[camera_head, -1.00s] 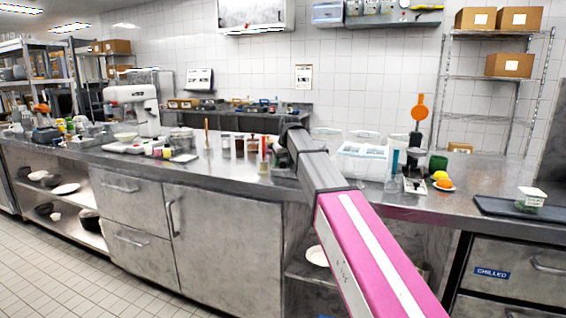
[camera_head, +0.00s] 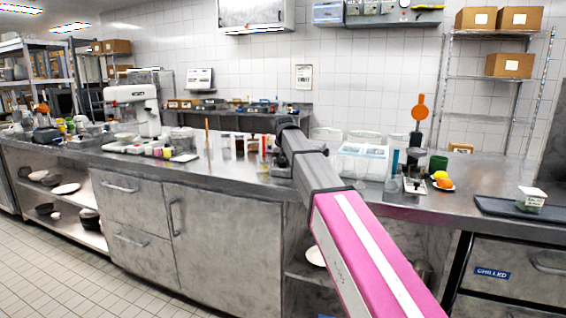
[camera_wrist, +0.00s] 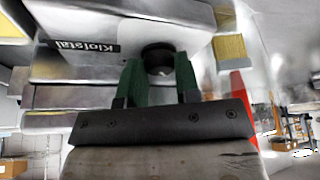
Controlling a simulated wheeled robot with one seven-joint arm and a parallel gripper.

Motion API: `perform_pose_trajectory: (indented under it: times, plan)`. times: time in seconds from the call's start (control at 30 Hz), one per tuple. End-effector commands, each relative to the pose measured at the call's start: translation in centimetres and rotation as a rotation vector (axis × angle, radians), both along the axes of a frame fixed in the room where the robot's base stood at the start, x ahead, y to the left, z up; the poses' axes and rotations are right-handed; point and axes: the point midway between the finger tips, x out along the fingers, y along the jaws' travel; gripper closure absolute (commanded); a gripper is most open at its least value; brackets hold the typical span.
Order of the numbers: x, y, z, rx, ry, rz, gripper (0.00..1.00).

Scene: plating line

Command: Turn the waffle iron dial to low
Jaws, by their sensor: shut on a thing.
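In the head view, my arm covers the gripper and the dial, and I cannot make out the waffle iron.
The long steel counter (camera_head: 235,182) carries jars (camera_head: 239,146) left of my arm. Clear tubs (camera_head: 362,160), an orange-topped tool (camera_head: 418,110) and fruit (camera_head: 443,180) stand to its right. A dark tray (camera_head: 500,207) lies at far right.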

Motion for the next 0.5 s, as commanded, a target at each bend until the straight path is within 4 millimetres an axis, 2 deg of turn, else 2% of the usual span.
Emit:
perform_pose_trajectory:
  times: [0.5]
  plan:
    - [0.12, 0.39, 0.05, 0.0, 0.0, -0.471, 0.93]
